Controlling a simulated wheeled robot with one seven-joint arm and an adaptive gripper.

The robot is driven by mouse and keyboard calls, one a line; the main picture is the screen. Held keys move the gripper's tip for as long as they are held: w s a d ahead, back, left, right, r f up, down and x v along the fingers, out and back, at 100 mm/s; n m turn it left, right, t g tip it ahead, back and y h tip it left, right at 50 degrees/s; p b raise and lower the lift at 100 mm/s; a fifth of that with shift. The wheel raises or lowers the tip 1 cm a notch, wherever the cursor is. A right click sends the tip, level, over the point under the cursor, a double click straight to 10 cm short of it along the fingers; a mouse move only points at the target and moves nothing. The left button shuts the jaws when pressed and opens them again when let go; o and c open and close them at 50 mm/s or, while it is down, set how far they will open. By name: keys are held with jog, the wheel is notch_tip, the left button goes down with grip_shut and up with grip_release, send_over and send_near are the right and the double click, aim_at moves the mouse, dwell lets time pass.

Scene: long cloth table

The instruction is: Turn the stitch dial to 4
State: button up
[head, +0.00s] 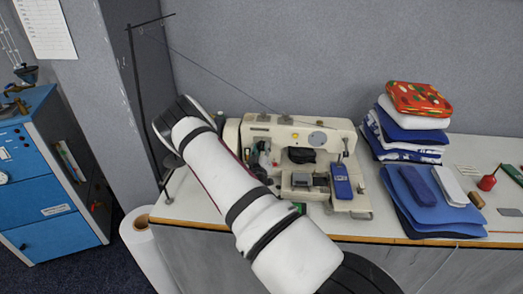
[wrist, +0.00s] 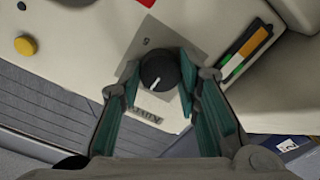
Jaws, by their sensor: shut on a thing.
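The stitch dial (wrist: 156,74) is a round black knob with a white pointer line, set on a grey plate of the cream sewing machine (head: 257,131). The pointer line slants towards the lower left of the wrist view. In the head view my white arm reaches up to the left across the machine's left part, and I cannot make out the gripper there.
In the wrist view a yellow button (wrist: 25,45) and an orange, white and green strip (wrist: 245,50) are near the dial. In the head view folded cloths (head: 415,130) are stacked right of the machine. A dark thread stand (head: 137,90) rises at its left.

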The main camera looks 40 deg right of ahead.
jog(key=shift+m, duration=0.3)
jog(key=m+p, duration=0.2)
jog(key=m, duration=0.3)
jog(key=shift+s+r+p, duration=0.1)
jog(key=shift+p, duration=0.3)
jog(key=m+p, duration=0.2)
jog(key=m, duration=0.4)
jog(key=shift+m, duration=0.3)
jog(key=o, duration=1.1)
jog(key=shift+o, duration=0.2)
jog(key=v, duration=1.2)
jog(key=shift+f, duration=0.25)
jog(key=shift+a, duration=0.1)
